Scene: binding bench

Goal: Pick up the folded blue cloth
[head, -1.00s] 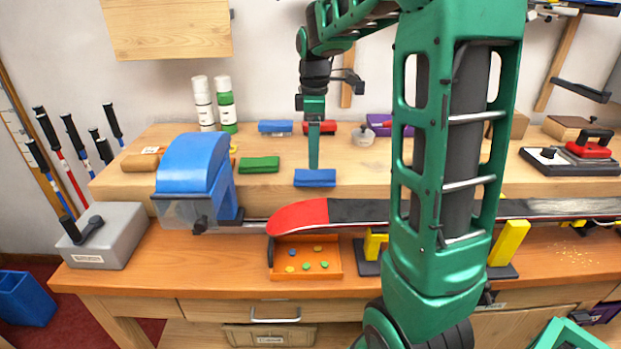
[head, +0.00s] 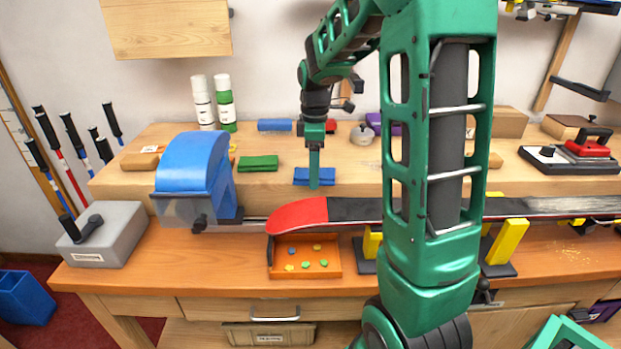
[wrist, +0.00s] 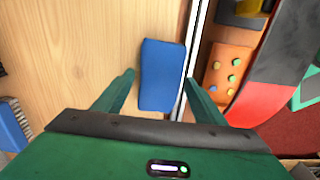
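The folded blue cloth (head: 328,176) lies at the front edge of the raised wooden shelf in the head view. In the wrist view the cloth (wrist: 162,72) lies flat between my two fingers. My gripper (head: 314,186) points down over the cloth and hides a strip of its middle. In the wrist view my gripper (wrist: 159,78) is open, with a finger on each side of the cloth. A gap shows on the left; the right fingertip is close to the cloth's edge. I cannot tell whether it touches.
A green folded cloth (head: 258,163) lies to the left on the shelf. A blue machine (head: 193,165) stands further left. Below the shelf edge are a red-tipped ski (head: 300,214) and an orange tray (head: 335,262) with small coloured pieces. Wood around the cloth is bare.

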